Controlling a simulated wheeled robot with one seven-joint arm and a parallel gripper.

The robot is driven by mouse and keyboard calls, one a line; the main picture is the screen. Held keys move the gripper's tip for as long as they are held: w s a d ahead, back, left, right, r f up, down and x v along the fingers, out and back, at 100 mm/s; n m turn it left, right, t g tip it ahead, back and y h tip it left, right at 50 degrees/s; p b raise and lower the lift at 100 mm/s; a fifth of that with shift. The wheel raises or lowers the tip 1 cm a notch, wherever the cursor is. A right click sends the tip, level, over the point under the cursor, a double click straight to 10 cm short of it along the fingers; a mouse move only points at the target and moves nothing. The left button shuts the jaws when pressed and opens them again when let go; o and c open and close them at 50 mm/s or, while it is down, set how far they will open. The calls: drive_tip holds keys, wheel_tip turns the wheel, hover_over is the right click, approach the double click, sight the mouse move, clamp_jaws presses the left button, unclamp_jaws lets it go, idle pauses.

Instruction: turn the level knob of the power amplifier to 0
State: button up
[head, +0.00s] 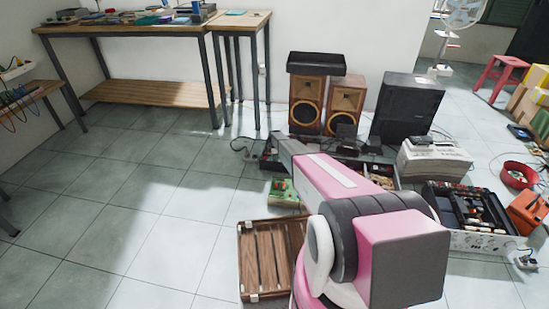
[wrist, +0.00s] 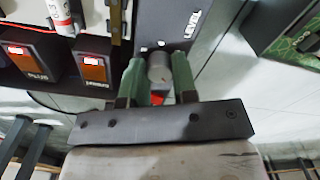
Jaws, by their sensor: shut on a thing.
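In the wrist view, the dark panel of the power amplifier (wrist: 172,22) carries the white word LEVEL. A grey round level knob (wrist: 159,68) stands out from it, with a few small white marks beside it. My gripper (wrist: 158,76) has its two green fingers on either side of the knob, shut on it. A small red part shows between the fingers below the knob. I cannot tell which mark the knob points to. In the head view my pink and grey arm hides the gripper and the knob.
A green board (wrist: 295,38) is at the right. In the head view, speakers (head: 307,104), a black case (head: 407,108) and a wooden slatted box (head: 262,262) surround my arm. The tiled floor at left is clear.

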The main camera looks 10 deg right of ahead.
drive_tip(key=o, duration=0.9)
drive_tip(key=shift+r, duration=0.1)
wheel_tip(320, 180, up, 11)
drive_tip(key=shift+f, duration=0.15)
drive_tip(key=shift+s, duration=0.1)
